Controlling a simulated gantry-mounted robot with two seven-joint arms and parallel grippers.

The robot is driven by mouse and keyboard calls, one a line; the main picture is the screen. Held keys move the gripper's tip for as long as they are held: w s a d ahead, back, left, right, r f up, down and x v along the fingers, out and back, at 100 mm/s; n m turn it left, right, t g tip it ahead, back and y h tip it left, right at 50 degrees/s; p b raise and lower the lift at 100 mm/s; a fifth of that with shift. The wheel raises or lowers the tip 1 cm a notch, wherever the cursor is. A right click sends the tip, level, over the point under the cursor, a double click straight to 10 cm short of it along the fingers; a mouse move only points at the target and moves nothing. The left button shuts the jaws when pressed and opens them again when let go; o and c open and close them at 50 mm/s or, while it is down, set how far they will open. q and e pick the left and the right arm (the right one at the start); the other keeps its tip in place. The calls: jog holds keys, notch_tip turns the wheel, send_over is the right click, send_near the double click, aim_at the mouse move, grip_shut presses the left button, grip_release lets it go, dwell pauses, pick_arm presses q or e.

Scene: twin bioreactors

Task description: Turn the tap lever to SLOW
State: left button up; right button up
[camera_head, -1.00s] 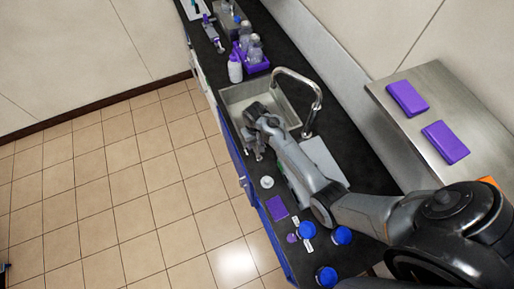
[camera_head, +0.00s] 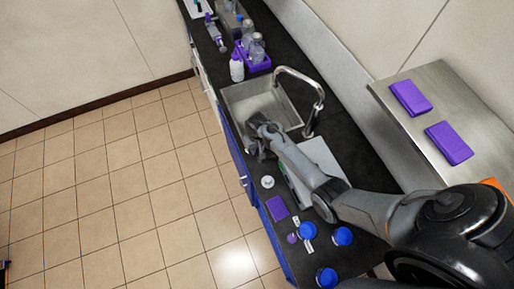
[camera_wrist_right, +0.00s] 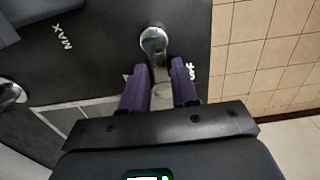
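The tap lever (camera_wrist_right: 158,68) shows in the right wrist view as a shiny metal arm with a round chrome hub on a black counter. My right gripper (camera_wrist_right: 160,88) has its two purple fingers apart, one on each side of the lever; contact is not clear. A white MAX label (camera_wrist_right: 62,38) lies left of the hub. Other white lettering beside the fingers is mostly covered and unreadable. In the head view my right gripper (camera_head: 254,152) is low at the counter's front edge, by the sink (camera_head: 262,103), and hides the lever. My left gripper is not in view.
A chrome tap spout (camera_head: 310,95) arches behind the sink. A purple rack with bottles (camera_head: 255,60) and a white bottle (camera_head: 236,68) stand beyond it. Blue-capped containers (camera_head: 308,230) and a purple pad (camera_head: 277,208) are nearer. The floor is clear.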

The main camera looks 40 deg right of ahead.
grip_shut()
jog(key=shift+s+d+r+m+p, duration=0.1)
jog(key=shift+d+r+m+p, duration=0.05)
jog(key=shift+m+p, duration=0.6)
jog(key=shift+s+d+m+p, duration=0.2)
jog(key=shift+d+m+p, duration=0.05)
jog(key=shift+m+p, duration=0.7)
jog(key=shift+s+d+m+p, duration=0.2)
jog(key=shift+m+p, duration=0.35)
jog(key=shift+m, duration=0.45)
jog(key=shift+s+d+m+p, duration=0.15)
jog(key=shift+m+p, duration=0.15)
jog(key=shift+m, duration=0.4)
